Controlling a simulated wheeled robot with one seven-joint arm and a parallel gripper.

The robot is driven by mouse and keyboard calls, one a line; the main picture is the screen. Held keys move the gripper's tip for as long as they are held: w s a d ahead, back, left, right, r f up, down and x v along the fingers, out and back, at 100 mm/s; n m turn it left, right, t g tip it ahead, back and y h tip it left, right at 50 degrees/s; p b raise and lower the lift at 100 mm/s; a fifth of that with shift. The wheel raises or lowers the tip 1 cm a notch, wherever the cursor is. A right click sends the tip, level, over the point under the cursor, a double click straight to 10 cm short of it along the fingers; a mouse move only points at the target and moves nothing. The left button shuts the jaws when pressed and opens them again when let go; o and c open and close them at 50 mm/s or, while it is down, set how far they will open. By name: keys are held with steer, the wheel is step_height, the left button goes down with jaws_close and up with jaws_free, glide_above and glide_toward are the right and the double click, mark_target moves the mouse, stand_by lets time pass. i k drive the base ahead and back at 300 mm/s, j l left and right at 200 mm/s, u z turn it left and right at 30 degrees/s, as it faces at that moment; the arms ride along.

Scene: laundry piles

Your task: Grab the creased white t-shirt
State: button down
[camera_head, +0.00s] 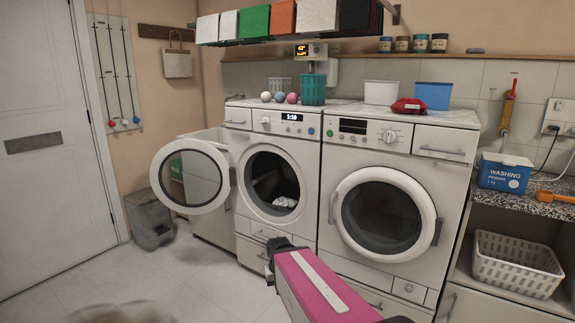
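A crumpled white cloth (285,202), which looks like the creased t-shirt, lies at the lower front inside the drum of the left washing machine (240,222). That machine's round door (190,177) hangs open to the left. My gripper (271,262) is at the end of my pink arm, in front of and below the open drum, apart from the cloth. Its dark fingers are small and seen from behind, so I cannot tell whether they are open or shut. The rest of the drum is dark.
The right machine's door (387,219) is shut. A grey bin (150,219) is at left. A counter with a washing powder box (505,172) and a basket (515,264) is at right.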

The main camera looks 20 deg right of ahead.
mark_target(286, 202)
steer(key=i+j+z, duration=0.1)
steer(key=i, duration=0.75)
